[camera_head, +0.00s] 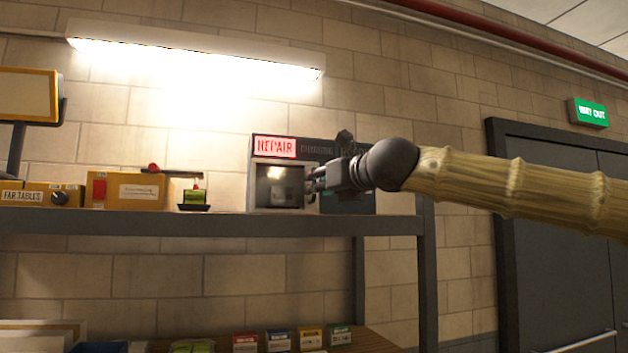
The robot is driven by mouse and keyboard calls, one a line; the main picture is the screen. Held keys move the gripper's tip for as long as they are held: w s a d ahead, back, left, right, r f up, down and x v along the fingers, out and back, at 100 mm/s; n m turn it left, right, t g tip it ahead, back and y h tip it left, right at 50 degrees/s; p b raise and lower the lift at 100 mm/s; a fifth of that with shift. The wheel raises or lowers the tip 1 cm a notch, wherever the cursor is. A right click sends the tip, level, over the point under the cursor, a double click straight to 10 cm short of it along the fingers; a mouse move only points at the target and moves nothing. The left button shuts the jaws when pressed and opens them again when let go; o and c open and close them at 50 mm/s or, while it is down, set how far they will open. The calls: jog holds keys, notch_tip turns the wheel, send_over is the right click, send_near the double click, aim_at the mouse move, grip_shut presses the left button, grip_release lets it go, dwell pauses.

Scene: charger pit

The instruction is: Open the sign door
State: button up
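Under the sign is a pale-framed front (283,201) with a bright glow inside; I cannot tell whether this is a closed glass door or an opening. My gripper (309,183) is at the right edge of this front, fingers pointing left. It covers part of the box's darker right section. The fingers are small and dark, so their gap and any contact are unclear. No handle can be made out.
The grey shelf (180,223) also bears yellow boxes (128,190), a small green device (195,197) and a framed panel (28,95) at left. Small cartons (310,339) stand on a lower surface. A dark double door (562,230) is at right, under a green exit sign (588,112).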

aim_at(288, 185)
jog(key=shift+p+x, duration=0.55)
jog(key=shift+x, duration=1.3)
jog(key=shift+s+d+r, duration=0.1)
grip_shut()
